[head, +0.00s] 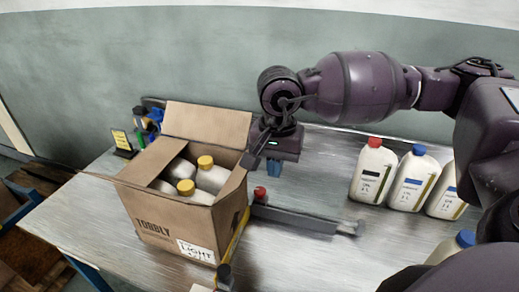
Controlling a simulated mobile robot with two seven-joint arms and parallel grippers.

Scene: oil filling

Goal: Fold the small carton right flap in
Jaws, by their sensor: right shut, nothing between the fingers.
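The small carton (170,217) is a brown open-topped box on the table, with white, yellow-capped bottles (187,187) inside. Its back flap (205,122) stands up and its left flap (118,182) sticks out to the left. The right flap (232,184) shows as a narrow, raised brown strip along the right side, tilted. My right gripper (251,157) is shut and empty at the far upper end of this flap. It looks close against the flap, but I cannot tell whether they touch. My left gripper is not in view.
White bottles with red and blue caps (373,170) stand at the right on the metal table (310,255). A grey bar (305,220) and a red-capped item (260,193) lie right of the carton. Small items (146,125) stand behind it at left.

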